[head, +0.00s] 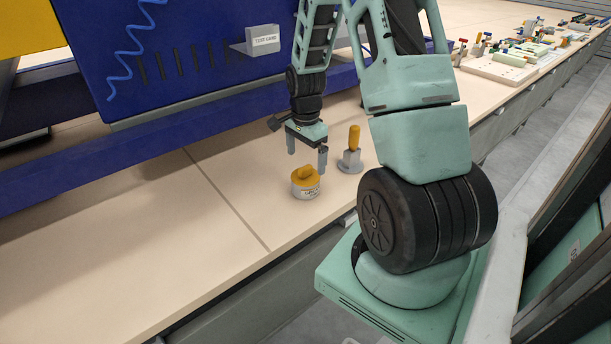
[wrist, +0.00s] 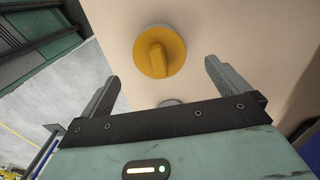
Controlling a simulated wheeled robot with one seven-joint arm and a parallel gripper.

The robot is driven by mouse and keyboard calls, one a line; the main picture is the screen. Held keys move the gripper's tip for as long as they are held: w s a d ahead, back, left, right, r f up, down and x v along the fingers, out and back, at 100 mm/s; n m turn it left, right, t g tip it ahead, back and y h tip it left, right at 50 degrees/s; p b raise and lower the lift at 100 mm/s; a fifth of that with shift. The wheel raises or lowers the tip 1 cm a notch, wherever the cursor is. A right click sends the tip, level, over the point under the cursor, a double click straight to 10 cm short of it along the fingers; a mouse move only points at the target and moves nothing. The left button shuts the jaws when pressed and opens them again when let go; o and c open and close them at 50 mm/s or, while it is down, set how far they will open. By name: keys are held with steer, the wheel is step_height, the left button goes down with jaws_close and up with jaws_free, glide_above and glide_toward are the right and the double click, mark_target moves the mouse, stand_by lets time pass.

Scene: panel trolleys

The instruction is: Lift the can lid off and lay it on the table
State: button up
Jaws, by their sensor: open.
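A short grey can (head: 306,192) with a label stands on the table (head: 150,205) near its front edge. Its yellow lid (head: 305,176) with a raised grip bar sits on top. In the wrist view the lid (wrist: 159,51) shows from above, beyond the fingertips, with the can's grey rim (wrist: 184,32) showing around part of it. My gripper (head: 307,162) points down just above and behind the can, fingers apart and empty. In the wrist view the open fingers (wrist: 160,78) are on either side below the lid, not touching it.
A grey holder (head: 350,163) with an upright yellow-handled tool (head: 354,138) stands just right of the can. A blue panel trolley (head: 200,55) stands behind. The table left of the can is clear. Assorted small parts lie around a pale board (head: 497,69) at the far right.

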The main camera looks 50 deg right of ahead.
mark_target(305, 167)
step_height(305, 167, down, 5)
steer(key=shift+a+r, duration=0.1)
steer(key=shift+r, duration=0.1)
steer(key=c, duration=1)
steer(key=shift+c, duration=0.2)
steer(key=shift+r, duration=0.1)
